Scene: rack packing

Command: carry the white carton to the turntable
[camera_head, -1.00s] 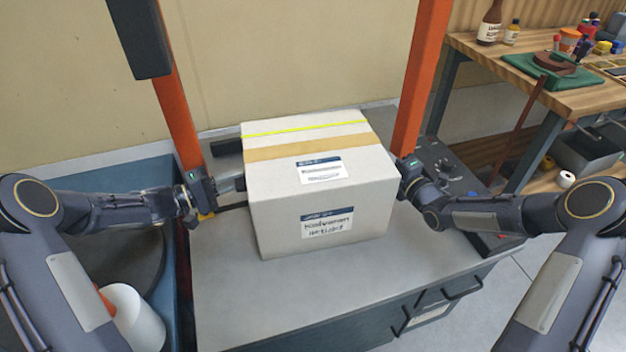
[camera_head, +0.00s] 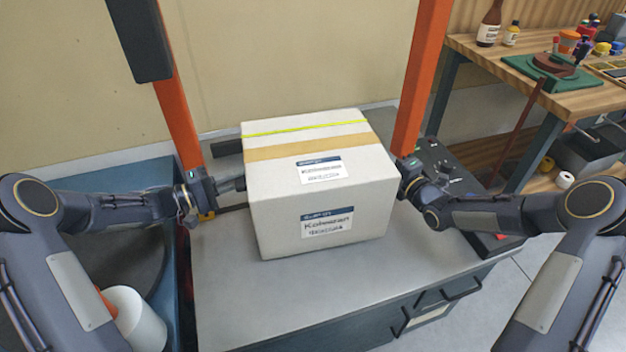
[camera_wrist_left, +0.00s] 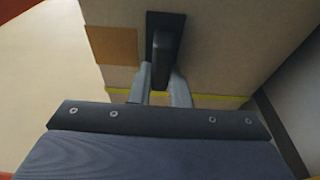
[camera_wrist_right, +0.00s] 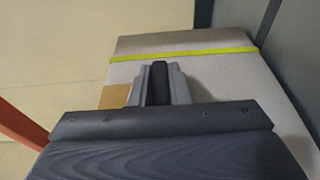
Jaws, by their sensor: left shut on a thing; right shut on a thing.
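The white carton (camera_head: 290,195) is a large box with a tan tape band, a yellow strap and two labels. It stands upright over the grey bench top; I cannot tell whether it touches it. My left gripper (camera_head: 240,184) is shut on a black handle (camera_wrist_left: 165,45) on the carton's left side. My right gripper (camera_head: 402,186) is at the right side, partly hidden by its wrist; the right wrist view shows its fingers shut on a dark handle (camera_wrist_right: 159,82). A dark round surface (camera_head: 128,262) lies at the left; I cannot tell whether it is the turntable.
Two orange posts (camera_head: 178,110) (camera_head: 414,80) rise behind the carton at left and right. A black control panel (camera_head: 447,180) is at the bench's right. A white roll (camera_head: 133,318) is at lower left. A wooden workbench (camera_head: 470,50) stands at the back right. The bench front (camera_head: 290,290) is clear.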

